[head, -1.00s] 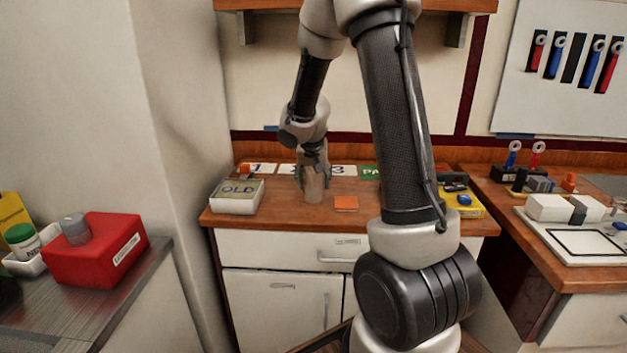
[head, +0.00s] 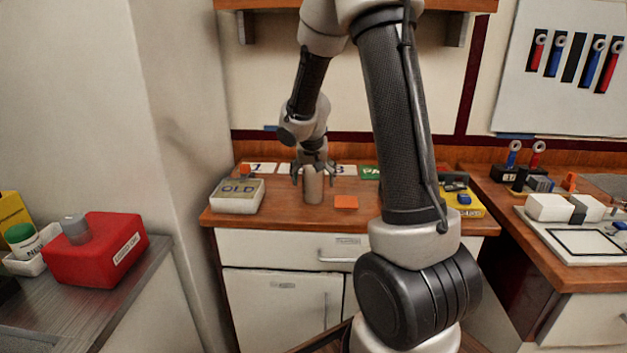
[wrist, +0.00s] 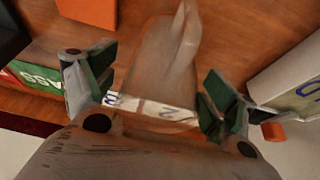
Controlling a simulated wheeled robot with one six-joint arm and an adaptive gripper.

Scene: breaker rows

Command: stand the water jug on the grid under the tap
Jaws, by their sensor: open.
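A grey-brown, see-through vessel (head: 313,190), which looks like the water jug, stands upright on the wooden counter (head: 275,215) below my gripper (head: 313,174). In the wrist view the jug (wrist: 160,60) lies between the two spread fingers, with a pale handle or spout-like part at its far end. My gripper (wrist: 160,98) is open, with a gap between the jug and each green-padded finger. I see no tap and no grid in these views.
A box marked OLD (head: 238,197) stands left of the jug, and an orange block (head: 346,202) lies close on its right. A yellow tray (head: 470,203) with dark parts is farther right. A red container (head: 97,255) sits on the left bench.

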